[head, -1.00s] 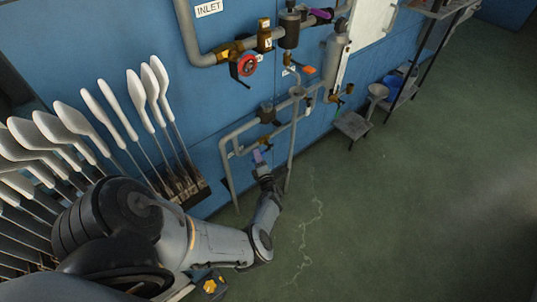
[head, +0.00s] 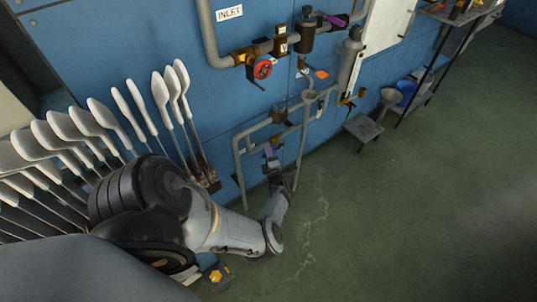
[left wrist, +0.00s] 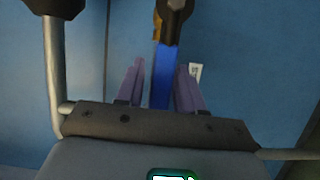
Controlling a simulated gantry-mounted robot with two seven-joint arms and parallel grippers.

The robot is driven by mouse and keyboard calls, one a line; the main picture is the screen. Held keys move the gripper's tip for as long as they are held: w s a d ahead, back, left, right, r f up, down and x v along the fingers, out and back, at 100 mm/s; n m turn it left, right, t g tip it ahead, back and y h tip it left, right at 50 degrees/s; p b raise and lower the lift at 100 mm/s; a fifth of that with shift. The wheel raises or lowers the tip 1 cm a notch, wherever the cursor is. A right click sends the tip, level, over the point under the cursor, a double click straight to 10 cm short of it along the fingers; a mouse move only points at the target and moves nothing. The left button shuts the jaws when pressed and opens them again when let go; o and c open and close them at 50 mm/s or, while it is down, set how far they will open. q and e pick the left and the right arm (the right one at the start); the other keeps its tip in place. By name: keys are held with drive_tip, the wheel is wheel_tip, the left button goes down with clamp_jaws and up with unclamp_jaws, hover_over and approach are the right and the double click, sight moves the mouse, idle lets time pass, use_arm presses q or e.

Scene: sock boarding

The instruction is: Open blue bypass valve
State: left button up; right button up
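The blue valve handle (left wrist: 163,75) is a flat bar in the left wrist view, hanging from a dark and brassy valve body (left wrist: 172,10). My left gripper (left wrist: 160,66) has its two purple fingers on either side of the bar. A gap shows between the bar and the left finger; the right finger is very close to it, and I cannot tell if it touches. In the head view my left gripper (head: 270,151) is just below the dark valve (head: 279,115) on the lower pipe loop. The blue handle is too small to make out there. My right gripper is not in view.
Upper piping has a red handwheel (head: 262,69) under the INLET sign (head: 229,13). A vertical pipe (head: 301,145) stands right of my gripper. White sock forms (head: 160,90) line the left. A small stool (head: 363,127) stands right; the green floor (head: 430,200) is clear.

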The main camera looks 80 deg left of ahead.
use_arm(q)
drive_tip(key=shift+o, duration=0.6)
drive_tip(key=shift+d, duration=0.15)
drive_tip(key=d+p, duration=0.2)
drive_tip(key=d, duration=0.8)
drive_tip(key=shift+w+d+p, duration=0.25)
drive_tip(key=shift+d+p, duration=0.05)
drive_tip(key=shift+p, duration=0.05)
drive_tip(key=shift+a+r, duration=0.1)
